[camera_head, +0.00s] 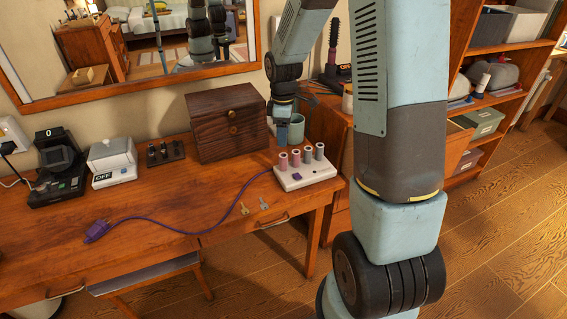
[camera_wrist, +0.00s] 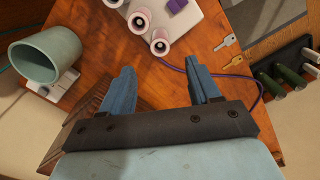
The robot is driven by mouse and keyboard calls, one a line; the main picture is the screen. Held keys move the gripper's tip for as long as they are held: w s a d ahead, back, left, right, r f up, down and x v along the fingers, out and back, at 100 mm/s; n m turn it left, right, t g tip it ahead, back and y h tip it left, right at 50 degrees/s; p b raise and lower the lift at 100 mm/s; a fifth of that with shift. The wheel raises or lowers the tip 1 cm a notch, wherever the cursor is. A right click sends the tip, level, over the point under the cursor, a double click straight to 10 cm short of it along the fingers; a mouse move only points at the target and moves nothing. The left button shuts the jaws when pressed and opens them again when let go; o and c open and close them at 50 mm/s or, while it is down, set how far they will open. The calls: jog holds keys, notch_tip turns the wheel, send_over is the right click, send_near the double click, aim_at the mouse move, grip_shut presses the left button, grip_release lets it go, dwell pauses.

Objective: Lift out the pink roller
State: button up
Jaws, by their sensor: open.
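The roller heater (camera_head: 305,178) is a white base near the right end of the wooden desk. Several rollers stand upright on it: the left two look pink, the front one (camera_head: 283,162) most clearly, and the others greyer. In the wrist view, pale pinkish rollers (camera_wrist: 140,20) show at the top on the white base (camera_wrist: 195,25); which is the pinkest there I cannot tell. My gripper (camera_wrist: 162,75) is open and empty, its blue fingers apart and short of the rollers. In the head view my gripper (camera_head: 280,122) is behind the heater, near the pale green cup, partly hidden.
The pale green cup (camera_wrist: 50,58) is close to my gripper; it also shows in the head view (camera_head: 296,131). A dark wooden box (camera_head: 228,125) stands left of it. A purple cord (camera_head: 190,231) and two keys (camera_head: 245,209) lie in front. The desk's front middle is mostly clear.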

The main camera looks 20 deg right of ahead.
aim_at(284, 160)
notch_tip(284, 160, down, 6)
jog(key=shift+r, duration=0.25)
jog(key=shift+s+d+f, duration=0.1)
jog(key=shift+d+f, duration=0.05)
jog(key=shift+f, duration=2.85)
jog(key=c, duration=1)
jog(key=shift+c, duration=0.2)
